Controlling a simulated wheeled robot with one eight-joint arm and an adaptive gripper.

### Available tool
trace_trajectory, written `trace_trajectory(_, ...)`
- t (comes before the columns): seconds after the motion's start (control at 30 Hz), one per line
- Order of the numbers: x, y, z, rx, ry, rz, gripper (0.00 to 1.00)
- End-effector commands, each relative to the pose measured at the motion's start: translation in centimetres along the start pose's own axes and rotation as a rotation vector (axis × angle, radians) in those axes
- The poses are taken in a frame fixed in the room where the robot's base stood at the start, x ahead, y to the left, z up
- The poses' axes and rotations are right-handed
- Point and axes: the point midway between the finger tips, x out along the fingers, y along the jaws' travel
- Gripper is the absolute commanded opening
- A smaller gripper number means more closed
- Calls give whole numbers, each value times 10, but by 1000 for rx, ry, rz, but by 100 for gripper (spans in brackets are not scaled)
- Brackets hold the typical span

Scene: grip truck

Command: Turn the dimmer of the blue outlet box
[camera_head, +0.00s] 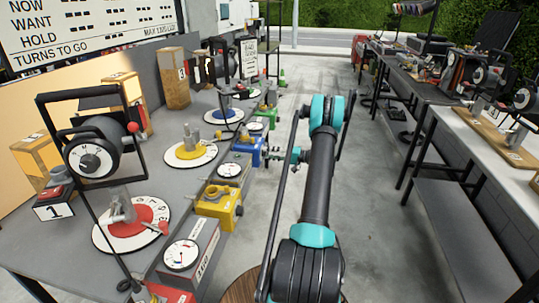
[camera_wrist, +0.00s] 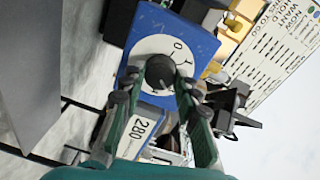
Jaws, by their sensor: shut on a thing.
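The blue outlet box (camera_wrist: 205,40) fills the upper middle of the wrist view, with a white dial plate (camera_wrist: 178,44) on its face. Its dark round dimmer knob (camera_wrist: 160,72) sits in the middle of the plate. My gripper (camera_wrist: 158,83) has one green finger on each side of the knob and is shut on it. In the head view the blue box (camera_head: 248,148) sits at the right edge of the left bench, and my gripper (camera_head: 271,154) reaches it from the aisle side. The knob cannot be made out there.
A yellow box (camera_head: 217,205) and a grey box (camera_head: 190,250) with a dial sit nearer along the same bench edge. Round dial stations (camera_head: 190,153) stand behind them. Another bench (camera_head: 485,140) stands at right. The aisle floor (camera_head: 400,240) is clear.

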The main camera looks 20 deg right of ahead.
Motion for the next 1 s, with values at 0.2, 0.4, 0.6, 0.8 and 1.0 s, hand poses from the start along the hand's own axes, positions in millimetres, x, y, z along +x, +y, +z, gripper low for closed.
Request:
trace_trajectory(0.2, -1, 0, -1, -1, 3, 1, 32)
trace_trajectory(0.4, -1, 0, -1, -1, 2, 0, 52)
trace_trajectory(0.6, 0, 0, 0, -1, 1, 0, 52)
trace_trajectory(0.8, -13, 0, -1, -1, 4, 1, 52)
trace_trajectory(1.0, -50, 0, -1, -1, 4, 1, 52)
